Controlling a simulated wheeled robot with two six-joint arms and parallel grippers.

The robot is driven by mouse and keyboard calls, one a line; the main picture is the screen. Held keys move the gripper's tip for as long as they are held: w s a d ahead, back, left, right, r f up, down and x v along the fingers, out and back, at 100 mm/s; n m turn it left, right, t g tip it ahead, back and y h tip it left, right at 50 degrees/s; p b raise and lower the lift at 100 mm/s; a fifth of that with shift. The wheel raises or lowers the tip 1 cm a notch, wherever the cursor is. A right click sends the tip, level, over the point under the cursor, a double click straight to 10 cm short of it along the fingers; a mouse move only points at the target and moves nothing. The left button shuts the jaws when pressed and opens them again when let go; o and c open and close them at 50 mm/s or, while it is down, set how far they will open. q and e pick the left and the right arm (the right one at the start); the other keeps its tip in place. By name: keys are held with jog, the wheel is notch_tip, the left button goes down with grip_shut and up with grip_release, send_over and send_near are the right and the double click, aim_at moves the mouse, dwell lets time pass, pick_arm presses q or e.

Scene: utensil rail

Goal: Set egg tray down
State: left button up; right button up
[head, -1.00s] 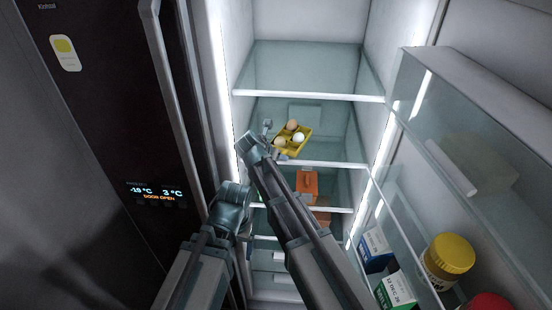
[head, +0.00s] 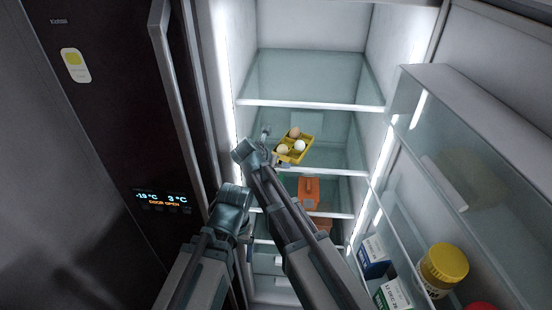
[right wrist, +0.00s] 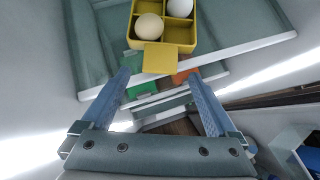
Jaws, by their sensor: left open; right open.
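The yellow egg tray (head: 305,152) with eggs in its compartments rests on a glass shelf (head: 335,171) inside the open fridge. In the right wrist view, the tray (right wrist: 194,33) and its flat yellow tab (right wrist: 160,58) lie just beyond my fingertips. A pale egg (right wrist: 149,27) and a white egg (right wrist: 180,7) sit in it. My right gripper (head: 275,147) is open at the tray's left side; its fingers (right wrist: 160,78) are spread with nothing between them. My left gripper (head: 244,238) is low in front of the fridge, open, mostly hidden by my arms.
An orange container (head: 308,190) stands on the shelf below. Another glass shelf (head: 310,104) is above the tray. The open door at right holds a yellow-lidded jar (head: 444,268) and cartons (head: 374,252). The shelf right of the tray is clear.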

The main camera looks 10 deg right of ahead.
pick_arm(q)
jog(key=r, duration=0.1)
jog(key=p, duration=0.1)
jog(key=r, duration=0.1)
jog(key=shift+s+a+r+p, duration=0.25)
jog(key=shift+a+r+p, duration=0.05)
jog(key=shift+p, duration=0.05)
pick_arm(e)
jog(key=v, duration=0.3)
jog(key=shift+s+a+r, duration=0.15)
jog(key=shift+s+r, duration=0.1)
pick_arm(q)
jog(key=shift+f, duration=0.1)
pick_arm(e)
jog(key=shift+w+f, duration=0.1)
jog(key=b+x, duration=0.6)
jog(key=x, duration=0.2)
jog(key=shift+a, duration=0.1)
jog(key=shift+r+p, duration=0.8)
jog(key=shift+p, duration=0.1)
pick_arm(q)
jog(key=f, duration=0.2)
jog(key=w+d+f, duration=0.1)
jog(key=shift+d+f, duration=0.1)
jog(key=shift+f, duration=0.15)
pick_arm(e)
jog(key=shift+r, duration=0.35)
